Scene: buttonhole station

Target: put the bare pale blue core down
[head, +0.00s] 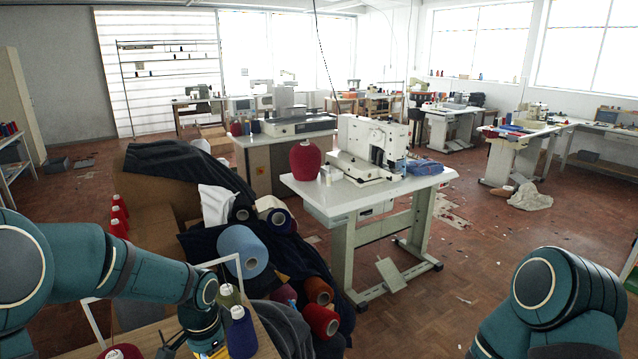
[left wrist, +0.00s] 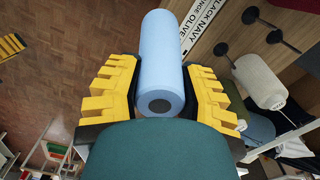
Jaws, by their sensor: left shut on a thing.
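In the left wrist view the bare pale blue core (left wrist: 162,55) is a smooth cylinder with a dark round hole in its near end. It lies between the yellow fingers of my left gripper (left wrist: 160,92), which are shut on it. In the head view my left gripper (head: 207,345) is at the bottom edge, beside an olive cone and a navy cone; I cannot make out the held core there. A yellow stepped finger at the left edge of the left wrist view looks like part of my right gripper (left wrist: 11,46); its opening cannot be seen.
An olive cone (head: 228,297) and a navy cone (head: 242,335) stand on the wooden table (head: 147,337). Rolls, including a light blue one (head: 240,248), lie behind.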

